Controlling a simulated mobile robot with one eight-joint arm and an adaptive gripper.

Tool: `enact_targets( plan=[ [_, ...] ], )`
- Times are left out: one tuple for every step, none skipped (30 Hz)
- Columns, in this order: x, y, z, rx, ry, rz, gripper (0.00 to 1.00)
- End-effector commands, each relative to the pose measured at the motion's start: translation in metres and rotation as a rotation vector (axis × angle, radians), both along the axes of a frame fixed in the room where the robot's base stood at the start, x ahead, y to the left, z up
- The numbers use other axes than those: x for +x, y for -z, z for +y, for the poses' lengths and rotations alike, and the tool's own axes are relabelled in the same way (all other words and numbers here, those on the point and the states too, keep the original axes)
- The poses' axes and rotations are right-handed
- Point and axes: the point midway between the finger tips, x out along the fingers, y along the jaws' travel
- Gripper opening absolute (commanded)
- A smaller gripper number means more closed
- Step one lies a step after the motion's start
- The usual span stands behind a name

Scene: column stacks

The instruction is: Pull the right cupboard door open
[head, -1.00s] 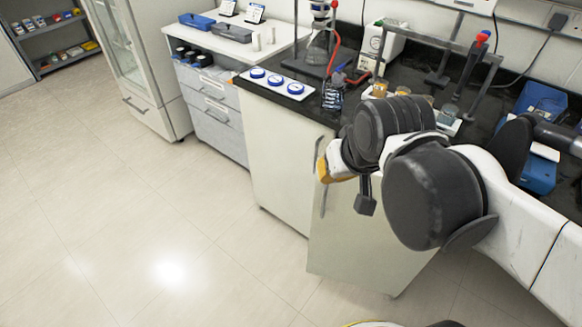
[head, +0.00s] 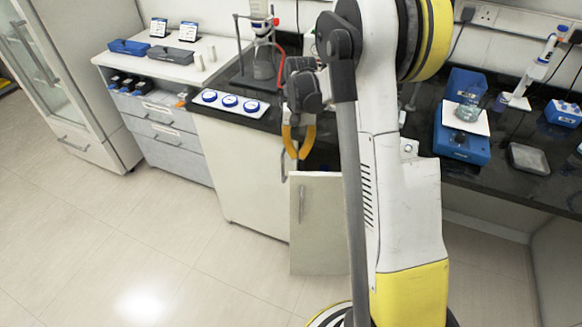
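The right cupboard door (head: 320,240) is a pale panel under the dark bench. It stands swung out from the cupboard front, with a dark gap showing above its top edge. Its vertical bar handle (head: 301,204) is near its left edge. My gripper (head: 297,157) has yellow fingers pointing down, spread apart with nothing seen between them. It is above the door's top left corner in the picture, apart from the handle. My arm hides the door's right side and hinge edge. The left cupboard door (head: 238,175) is shut, with its handle (head: 284,166) near its right edge.
A white tray with blue-topped items (head: 230,102) lies at the bench's left end, near a flask on a stand (head: 264,65). A grey drawer unit (head: 165,130) stands left of the cupboard. A blue balance (head: 462,145) sits on the bench at right. The floor at left is clear.

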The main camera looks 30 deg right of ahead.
Motion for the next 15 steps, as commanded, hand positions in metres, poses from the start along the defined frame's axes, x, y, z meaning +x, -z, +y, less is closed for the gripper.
enact_targets(
  plan=[
    [0.003,0.01,-0.008,0.009,0.016,0.024,0.0],
    [0.003,0.016,-0.011,0.013,0.024,0.037,0.0],
    [0.004,0.023,-0.014,0.018,0.032,0.052,0.0],
    [0.004,0.027,-0.016,0.021,0.038,0.06,0.0],
    [0.004,0.03,-0.017,0.024,0.042,0.067,0.0],
    [0.004,0.034,-0.019,0.026,0.047,0.075,0.0],
    [0.004,0.037,-0.02,0.027,0.048,0.078,0.0],
    [0.003,0.039,-0.02,0.028,0.049,0.08,0.0],
    [0.003,0.043,-0.02,0.029,0.05,0.082,0.0],
    [0.002,0.046,-0.02,0.029,0.05,0.082,0.0],
    [0.002,0.05,-0.019,0.029,0.05,0.082,0.0],
    [0.001,0.055,-0.018,0.029,0.049,0.082,0.0],
    [0.0,0.06,-0.018,0.029,0.049,0.081,0.0],
    [-0.002,0.065,-0.017,0.029,0.049,0.081,0.0],
    [-0.003,0.073,-0.016,0.029,0.049,0.081,0.0]
  ],
)
